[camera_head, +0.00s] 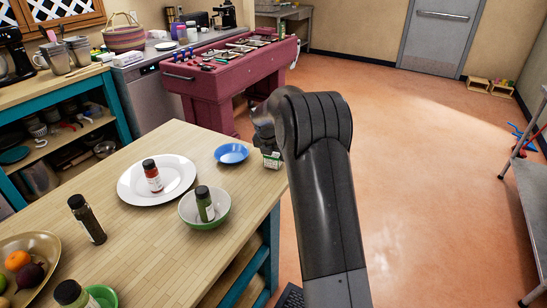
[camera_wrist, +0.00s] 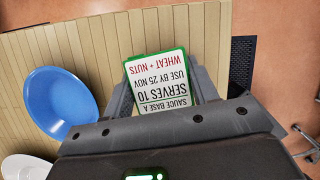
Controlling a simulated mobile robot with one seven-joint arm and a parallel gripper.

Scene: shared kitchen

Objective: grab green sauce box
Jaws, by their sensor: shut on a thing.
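The green sauce box (camera_wrist: 161,92) has a white label with green edges, reading "SAUCE BASE A" upside down in the wrist view. My gripper (camera_wrist: 163,88) is shut on it, with one finger on each side. In the head view the box (camera_head: 271,160) shows at the right edge of the wooden table, under my gripper, partly hidden by my arm. I cannot tell whether the box still touches the table.
A blue bowl (camera_head: 232,153) stands just left of the box. A white plate (camera_head: 133,185) carries a red-labelled jar (camera_head: 153,176). A green bowl (camera_head: 189,212) holds a green jar (camera_head: 204,205). A dark bottle (camera_head: 87,220) stands near. Open floor (camera_head: 430,160) lies right.

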